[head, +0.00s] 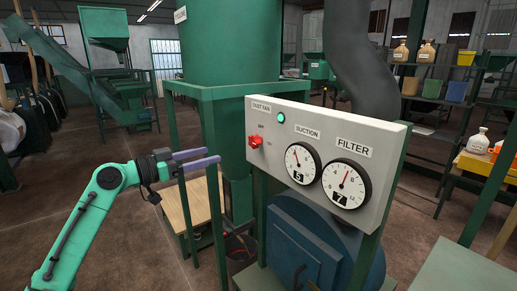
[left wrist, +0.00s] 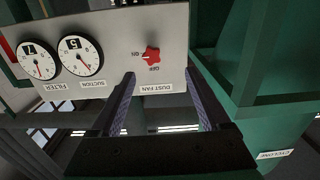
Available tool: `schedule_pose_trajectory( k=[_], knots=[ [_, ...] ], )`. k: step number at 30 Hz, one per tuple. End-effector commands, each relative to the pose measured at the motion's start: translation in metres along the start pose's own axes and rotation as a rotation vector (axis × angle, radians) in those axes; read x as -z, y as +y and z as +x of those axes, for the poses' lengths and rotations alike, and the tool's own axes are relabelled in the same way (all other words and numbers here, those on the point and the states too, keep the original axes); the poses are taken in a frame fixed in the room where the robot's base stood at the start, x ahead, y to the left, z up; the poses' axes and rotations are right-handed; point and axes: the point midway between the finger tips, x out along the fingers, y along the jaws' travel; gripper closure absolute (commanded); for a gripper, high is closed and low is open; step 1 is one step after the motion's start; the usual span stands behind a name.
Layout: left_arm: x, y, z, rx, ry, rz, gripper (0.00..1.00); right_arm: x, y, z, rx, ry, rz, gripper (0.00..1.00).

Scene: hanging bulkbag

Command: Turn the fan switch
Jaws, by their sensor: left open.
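The fan switch is a red knob (head: 255,141) on the left part of the pale control panel (head: 310,113), below the DUST FAN label, with OFF and ON marks beside it. A green lamp (head: 281,118) glows near it. The knob also shows in the left wrist view (left wrist: 152,54), upside down, ahead of the fingers. Which mark it points to is hard to tell. My left gripper (head: 212,155) is open and empty, left of the knob and apart from it. Its two fingers also show in the left wrist view (left wrist: 161,75). My right gripper is not in view.
The suction gauge (head: 303,163) and filter gauge (head: 347,184) sit right of the knob. A green cyclone frame (head: 225,93) stands behind the panel's left side, close to my left gripper. A wooden-topped table (head: 190,203) lies below the gripper. A dark duct (head: 364,70) rises behind the panel.

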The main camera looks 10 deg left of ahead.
Motion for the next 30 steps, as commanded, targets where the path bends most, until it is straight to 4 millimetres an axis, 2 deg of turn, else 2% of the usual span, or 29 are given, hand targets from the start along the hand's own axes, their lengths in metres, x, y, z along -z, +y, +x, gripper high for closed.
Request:
schedule_pose_trajectory(
  k=[1,5,11,18,23,30],
  knots=[
    [0.007,0.006,0.001,-0.017,0.007,0.014,0.20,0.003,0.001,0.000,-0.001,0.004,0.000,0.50],
    [0.013,0.007,0.016,-0.022,0.010,0.010,0.20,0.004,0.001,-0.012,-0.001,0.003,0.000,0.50],
    [0.017,0.008,0.067,-0.021,0.012,0.005,0.20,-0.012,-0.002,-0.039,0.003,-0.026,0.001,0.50],
    [0.013,0.009,0.127,-0.018,0.009,0.005,0.20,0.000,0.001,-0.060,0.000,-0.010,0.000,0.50],
    [0.010,0.008,0.144,-0.017,0.009,0.009,0.20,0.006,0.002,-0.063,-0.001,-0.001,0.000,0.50],
    [0.008,0.008,0.145,-0.016,0.008,0.009,0.20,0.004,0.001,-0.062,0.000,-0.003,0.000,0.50]
  ],
)
